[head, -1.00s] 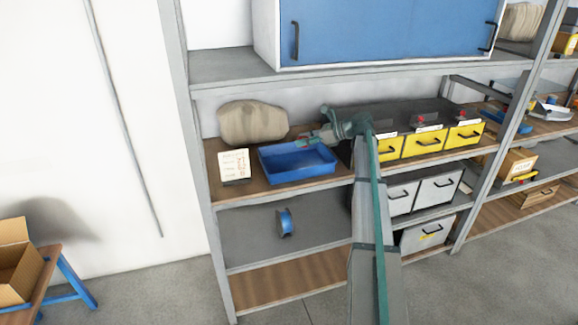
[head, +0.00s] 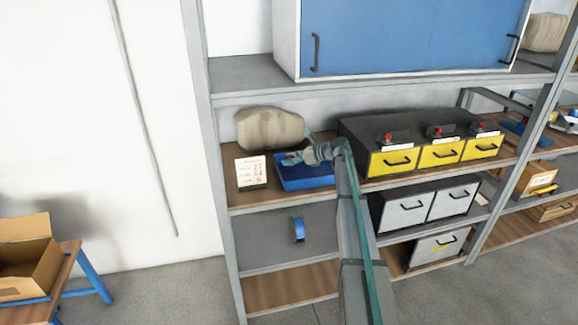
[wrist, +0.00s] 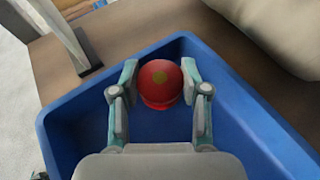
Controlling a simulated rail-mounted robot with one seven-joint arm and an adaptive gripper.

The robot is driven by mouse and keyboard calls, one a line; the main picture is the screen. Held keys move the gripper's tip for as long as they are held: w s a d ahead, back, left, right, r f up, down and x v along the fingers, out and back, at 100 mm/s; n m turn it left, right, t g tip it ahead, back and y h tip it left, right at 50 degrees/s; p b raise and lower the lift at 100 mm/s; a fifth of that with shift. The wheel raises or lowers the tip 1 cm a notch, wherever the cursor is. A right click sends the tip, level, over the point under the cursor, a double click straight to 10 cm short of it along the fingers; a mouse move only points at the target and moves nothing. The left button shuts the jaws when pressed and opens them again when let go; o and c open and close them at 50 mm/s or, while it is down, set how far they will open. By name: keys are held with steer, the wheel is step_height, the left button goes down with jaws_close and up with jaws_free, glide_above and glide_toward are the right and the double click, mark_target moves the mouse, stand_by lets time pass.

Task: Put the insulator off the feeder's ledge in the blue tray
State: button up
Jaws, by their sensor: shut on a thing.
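A red round insulator (wrist: 160,84) with a yellowish spot on top sits between the fingers of my gripper (wrist: 160,72) in the wrist view. Both fingers are closed against its sides. The blue tray (wrist: 65,115) lies around and below it, so the insulator is within the tray's outline. I cannot tell whether it touches the tray floor. The insulator is too small there to make out clearly.
A tan sack (head: 268,129) lies behind the tray, and a white printed card (head: 251,172) stands left of it. A dark unit with yellow drawers (head: 394,161) and red-topped parts stands to the right. A shelf upright (head: 213,150) is at the left.

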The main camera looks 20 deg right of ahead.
mark_target(289, 171)
steer(key=shift+w+a+f+p, duration=0.1)
steer(key=shift+f+p, duration=0.2)
steer(key=shift+f, duration=0.6)
steer(key=shift+w+a+f+p, duration=0.1)
steer(key=shift+f+p, duration=0.15)
steer(key=shift+f, duration=0.65)
steer(key=shift+f, duration=0.15)
steer(key=o, duration=0.9)
steer(key=b+v, duration=0.2)
steer(key=v, duration=1)
steer(key=shift+r+b, duration=0.25)
steer(key=shift+b, duration=0.05)
